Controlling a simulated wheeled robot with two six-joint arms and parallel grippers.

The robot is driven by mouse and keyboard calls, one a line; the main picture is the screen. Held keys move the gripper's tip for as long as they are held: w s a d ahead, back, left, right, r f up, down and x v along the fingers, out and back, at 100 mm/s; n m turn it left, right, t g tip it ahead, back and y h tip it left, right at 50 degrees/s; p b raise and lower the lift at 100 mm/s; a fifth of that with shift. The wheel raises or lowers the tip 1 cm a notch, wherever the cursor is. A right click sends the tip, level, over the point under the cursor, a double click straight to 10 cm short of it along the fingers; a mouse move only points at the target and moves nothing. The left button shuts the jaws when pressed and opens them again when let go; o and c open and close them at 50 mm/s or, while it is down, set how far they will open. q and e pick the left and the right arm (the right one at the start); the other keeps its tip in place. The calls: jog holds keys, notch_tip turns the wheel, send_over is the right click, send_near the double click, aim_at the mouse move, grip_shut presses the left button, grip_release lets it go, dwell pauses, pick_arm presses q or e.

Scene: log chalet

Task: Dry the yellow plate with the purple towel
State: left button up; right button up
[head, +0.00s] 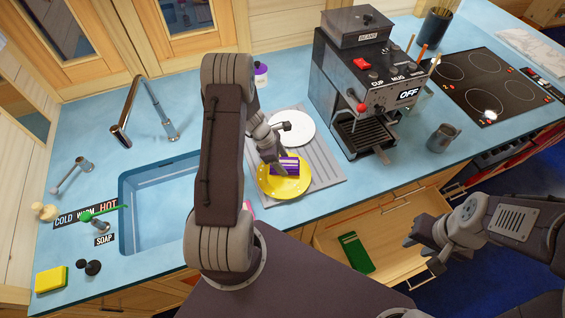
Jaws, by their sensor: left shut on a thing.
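The yellow plate (296,189) lies on the grey ridged drying mat (323,180) to the right of the sink. The folded purple towel (290,166), with a pale stripe, is on top of the plate's upper part. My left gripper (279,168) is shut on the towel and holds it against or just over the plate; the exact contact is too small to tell. My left arm stands in front of the sink's right part. My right gripper (419,257) is open and empty, by the front of the pulled-out drawer.
A white plate (292,128) lies behind the yellow one on the mat. A black coffee machine (358,85) stands to the right, a grey mug (442,137) beyond it. The open drawer (385,232) holds a green item (356,252). The sink (150,215) is left.

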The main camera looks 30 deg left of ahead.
aim_at(288, 179)
pick_arm(q)
jog(key=s+b, duration=0.1)
jog(key=s+d, duration=0.1)
jog(key=s+b, duration=0.1)
jog(key=shift+d+f+b, duration=0.3)
jog(key=shift+b, duration=0.05)
jog(key=shift+s+d+r, duration=0.15)
jog(key=shift+s+d, duration=0.05)
jog(key=shift+s, duration=0.25)
jog(key=shift+w+r, duration=0.1)
jog(key=shift+r, duration=0.05)
jog(key=w+a+p, duration=0.1)
jog(key=w+p, duration=0.2)
jog(key=shift+w+a+r, duration=0.1)
jog(key=shift+a, duration=0.3)
jog(key=shift+w+a, duration=0.1)
jog(key=shift+w, duration=0.1)
jog(key=shift+f, duration=0.2)
